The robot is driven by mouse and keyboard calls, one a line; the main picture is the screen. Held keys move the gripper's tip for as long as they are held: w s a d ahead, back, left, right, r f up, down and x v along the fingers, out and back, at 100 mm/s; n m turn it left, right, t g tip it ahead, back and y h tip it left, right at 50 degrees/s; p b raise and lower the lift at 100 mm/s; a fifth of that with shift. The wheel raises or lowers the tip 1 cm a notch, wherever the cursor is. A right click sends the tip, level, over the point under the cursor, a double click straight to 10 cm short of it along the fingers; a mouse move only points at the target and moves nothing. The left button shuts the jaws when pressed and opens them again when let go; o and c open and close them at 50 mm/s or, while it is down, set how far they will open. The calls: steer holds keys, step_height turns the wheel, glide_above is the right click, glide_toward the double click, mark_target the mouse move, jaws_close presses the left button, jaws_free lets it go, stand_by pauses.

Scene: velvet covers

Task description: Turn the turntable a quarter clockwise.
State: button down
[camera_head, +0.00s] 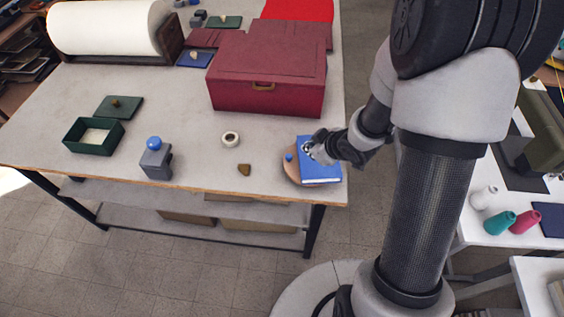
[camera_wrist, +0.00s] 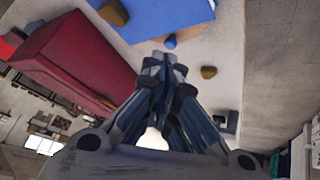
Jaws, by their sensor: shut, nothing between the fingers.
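The turntable (camera_head: 287,169) is a round wooden disc near the table's right front corner in the head view. A flat blue block or book (camera_head: 320,174) lies over it and hides most of it; it also shows at the top of the wrist view (camera_wrist: 180,16). A small blue knob (camera_head: 289,157) sits at the disc's left side, and in the wrist view (camera_wrist: 170,41) it is just beyond my fingertips. My gripper (camera_head: 312,150) is shut and empty, over the back left part of the blue block. I cannot tell whether it touches the knob or block.
A large dark red box (camera_head: 265,85) stands behind, left of my gripper. A white ring (camera_head: 230,139), a small brown piece (camera_head: 244,170) and a grey-blue bottle-like thing (camera_head: 155,160) stand to the left. A green open box (camera_head: 93,136) is farther left. The table's right edge is close by.

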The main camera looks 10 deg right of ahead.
steer(key=s+a+f+n+g+y, duration=0.1)
steer(key=s+a+n+y, duration=0.1)
steer(key=s+n, duration=0.35)
steer(key=n+b, duration=0.3)
steer(key=b, duration=0.3)
glide_toward(288, 166)
steer(key=a+f, duration=0.2)
steer(key=a, duration=0.1)
steer(key=shift+s+a+f, duration=0.2)
steer(key=shift+a+f, duration=0.1)
steer(key=shift+f, duration=0.05)
steer(key=shift+w+d+f+p, duration=0.15)
steer(key=shift+w+p, duration=0.4)
steer(key=shift+w, duration=1.5)
steer(key=shift+w+f+m+h, duration=0.15)
steer(key=shift+w+m+h, duration=0.25)
steer(key=shift+w+m, duration=0.25)
steer(key=shift+w, duration=0.1)
